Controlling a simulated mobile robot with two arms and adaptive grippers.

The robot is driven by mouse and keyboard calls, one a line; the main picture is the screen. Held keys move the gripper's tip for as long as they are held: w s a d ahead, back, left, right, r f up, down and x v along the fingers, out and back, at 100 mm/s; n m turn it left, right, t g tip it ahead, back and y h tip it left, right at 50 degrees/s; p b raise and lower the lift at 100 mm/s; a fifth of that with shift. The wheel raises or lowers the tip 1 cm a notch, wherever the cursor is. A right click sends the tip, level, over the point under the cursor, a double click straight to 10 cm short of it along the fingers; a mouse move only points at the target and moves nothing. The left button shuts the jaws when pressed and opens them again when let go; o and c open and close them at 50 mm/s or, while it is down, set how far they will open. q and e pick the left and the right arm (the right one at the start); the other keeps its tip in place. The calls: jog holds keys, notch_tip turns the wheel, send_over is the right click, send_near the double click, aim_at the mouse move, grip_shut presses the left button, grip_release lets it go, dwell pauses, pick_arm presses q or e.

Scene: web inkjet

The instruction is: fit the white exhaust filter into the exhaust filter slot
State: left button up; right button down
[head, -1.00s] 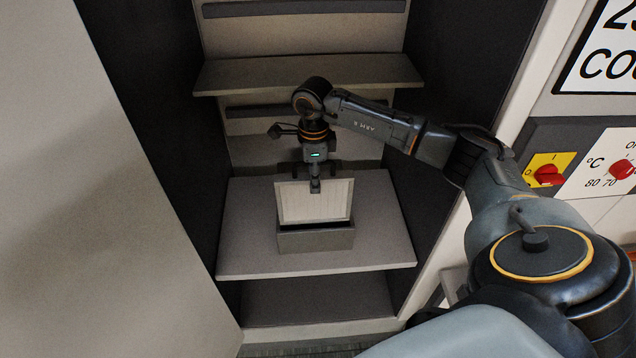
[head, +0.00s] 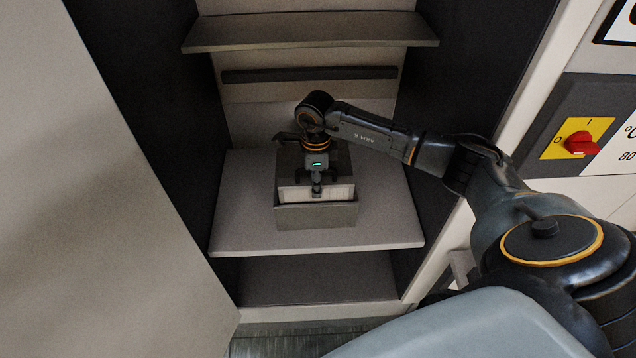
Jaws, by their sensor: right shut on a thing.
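The white exhaust filter (head: 337,192) is a pale framed panel. It stands in a grey open-topped box (head: 316,216) on the cabinet's middle shelf, with only its upper part showing above the box's front wall. My right gripper (head: 317,190) is above the box, pointing down, shut on the filter's top edge near its middle. The filter's lower part is hidden inside the box. I cannot tell whether it touches the bottom. No separately marked filter slot can be made out. My left gripper is not in view.
The box stands on the middle shelf (head: 385,225), with bare shelf on both sides. An upper shelf (head: 310,32) hangs above my arm. Dark cabinet walls close in left and right. A red switch on a yellow plate (head: 578,142) is on the right outside.

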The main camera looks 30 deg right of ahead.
jog(key=shift+s+a, duration=0.1)
jog(key=shift+a, duration=0.05)
jog(key=c, duration=1.1)
grip_release()
jog(key=shift+f, duration=0.1)
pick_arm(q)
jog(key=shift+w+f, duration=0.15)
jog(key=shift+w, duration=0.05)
pick_arm(e)
jog(key=shift+o, duration=0.2)
jog(key=shift+r, duration=0.45)
notch_tip(320, 180, up, 11)
jog(key=p, duration=0.6)
jog(key=shift+r, duration=0.25)
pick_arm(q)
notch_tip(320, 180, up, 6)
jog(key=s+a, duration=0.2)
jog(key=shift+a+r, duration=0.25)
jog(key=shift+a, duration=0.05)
